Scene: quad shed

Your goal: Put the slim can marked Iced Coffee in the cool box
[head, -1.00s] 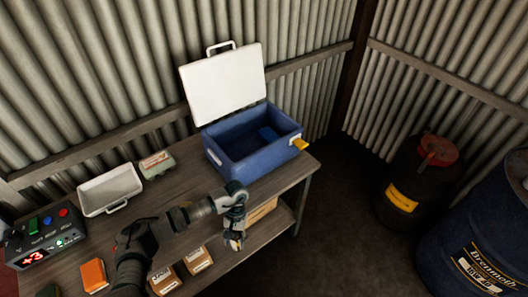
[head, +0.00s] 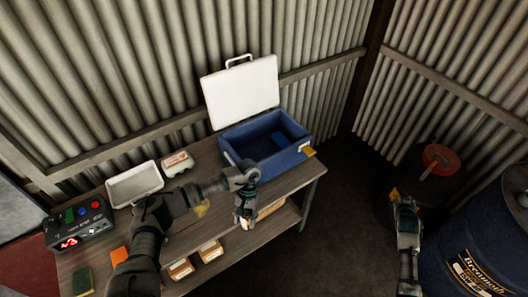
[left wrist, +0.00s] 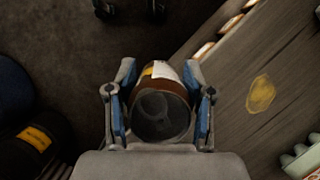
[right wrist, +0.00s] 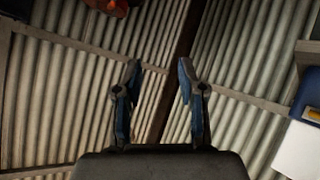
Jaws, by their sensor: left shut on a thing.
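The cool box (head: 232,157) is blue and stands open at the right end of the workbench, its white lid (head: 240,92) raised behind it. A blue block (head: 280,139) lies inside. My left gripper (head: 245,215) is in front of the box, by the bench's front edge. In the left wrist view it is shut on a brown can (left wrist: 160,112) with a white and yellow label. The can's end faces the camera, so I cannot read its marking. My right gripper (right wrist: 159,75) is open and empty; in the head view it is at the right, away from the bench.
The workbench (head: 185,235) also holds a white tray (head: 135,185), an egg carton (head: 177,163), a button box (head: 78,225), an orange block (head: 118,258) and a sponge (head: 82,281). Small boxes (head: 210,251) sit below. A blue drum (head: 470,240) stands right.

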